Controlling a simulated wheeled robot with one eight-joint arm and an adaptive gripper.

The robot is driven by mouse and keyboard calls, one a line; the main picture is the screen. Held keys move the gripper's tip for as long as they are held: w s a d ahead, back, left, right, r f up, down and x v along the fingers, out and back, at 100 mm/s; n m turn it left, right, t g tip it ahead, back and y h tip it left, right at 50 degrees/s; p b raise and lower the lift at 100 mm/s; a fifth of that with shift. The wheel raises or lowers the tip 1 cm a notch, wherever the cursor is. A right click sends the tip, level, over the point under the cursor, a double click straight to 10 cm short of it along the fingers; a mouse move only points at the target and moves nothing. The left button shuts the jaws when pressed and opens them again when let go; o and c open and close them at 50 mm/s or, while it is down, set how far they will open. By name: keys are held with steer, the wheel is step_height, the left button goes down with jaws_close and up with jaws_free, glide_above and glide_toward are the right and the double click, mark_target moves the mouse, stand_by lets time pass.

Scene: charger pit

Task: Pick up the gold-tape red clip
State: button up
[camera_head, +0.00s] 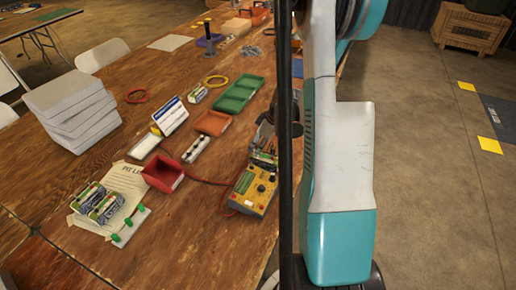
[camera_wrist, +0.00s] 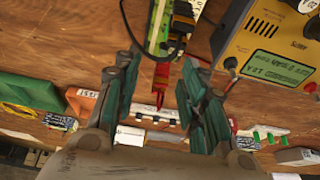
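A red clip (camera_wrist: 161,84) hangs in the middle of the wrist view, below a green-edged board (camera_wrist: 160,30) with a black part and cable. I cannot make out gold tape on it. My gripper (camera_wrist: 162,75) is open, one finger left of the clip and one right, with gaps on both sides. In the head view my gripper (camera_head: 267,127) is partly hidden by a dark pole and sits above the back of the yellow charger (camera_head: 252,190). The charger also shows at the upper right of the wrist view (camera_wrist: 270,45). The clip cannot be made out in the head view.
On the wooden table (camera_head: 200,240) stand a red bin (camera_head: 163,173), an orange bin (camera_head: 212,123), a green tray (camera_head: 239,94) and a white strip (camera_head: 196,148). A board with green clips (camera_head: 112,210) lies front left. A red cable (camera_head: 208,182) runs to the charger.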

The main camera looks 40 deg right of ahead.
steer(key=c, duration=0.9)
steer(key=shift+r, duration=0.1)
step_height(320, 180, up, 20)
steer(key=p, duration=0.6)
